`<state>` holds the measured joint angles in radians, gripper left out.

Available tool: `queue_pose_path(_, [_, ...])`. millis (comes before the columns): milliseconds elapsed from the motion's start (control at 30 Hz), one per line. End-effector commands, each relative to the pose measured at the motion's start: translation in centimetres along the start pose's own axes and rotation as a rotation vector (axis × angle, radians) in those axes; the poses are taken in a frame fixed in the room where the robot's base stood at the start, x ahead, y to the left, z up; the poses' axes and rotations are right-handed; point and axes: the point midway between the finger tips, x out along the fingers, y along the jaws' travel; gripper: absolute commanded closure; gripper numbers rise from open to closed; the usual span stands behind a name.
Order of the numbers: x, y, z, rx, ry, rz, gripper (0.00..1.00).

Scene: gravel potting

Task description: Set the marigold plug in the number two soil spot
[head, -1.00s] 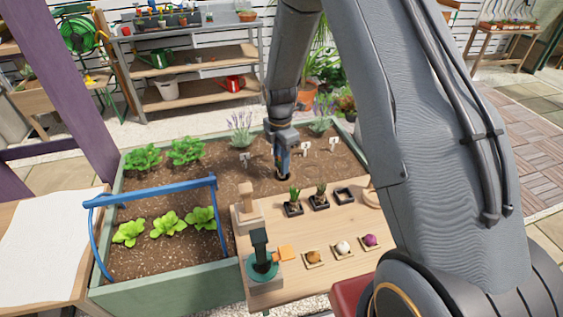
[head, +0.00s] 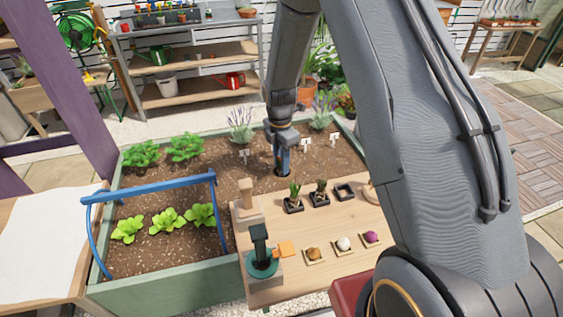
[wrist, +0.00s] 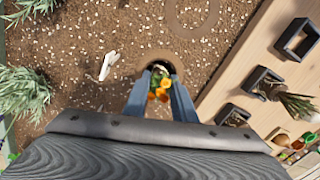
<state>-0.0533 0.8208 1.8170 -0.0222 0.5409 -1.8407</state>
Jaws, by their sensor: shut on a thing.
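My gripper (wrist: 160,92) is shut on the marigold plug (wrist: 159,90), which shows orange flowers and a little green between the two fingers in the wrist view. The plug's soil body is hidden. In the head view my gripper (head: 282,172) points straight down, low over a dark round soil spot in the raised bed. The rim of this soil spot (wrist: 153,54) shows just beyond the fingertips in the wrist view. I cannot tell how deep the plug sits. A white marker (wrist: 107,65) stands beside the spot; its number is unreadable.
Another ring-shaped soil spot (wrist: 192,14) lies farther up the wrist view. A wooden table (head: 270,220) borders the bed and carries an empty black tray (head: 344,192) and two potted plants. Lavender (head: 240,125) grows behind the markers. A blue handle (head: 150,190) arches over lettuces.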

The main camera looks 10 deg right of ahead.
Motion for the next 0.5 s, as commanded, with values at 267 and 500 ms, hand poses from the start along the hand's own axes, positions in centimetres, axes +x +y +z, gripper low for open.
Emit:
queue_pose_path(267, [0.21, 0.01, 0.0, 0.0, 0.0, 0.0, 0.82])
queue_pose_path(500, [0.21, 0.01, 0.0, 0.0, 0.0, 0.0, 0.54])
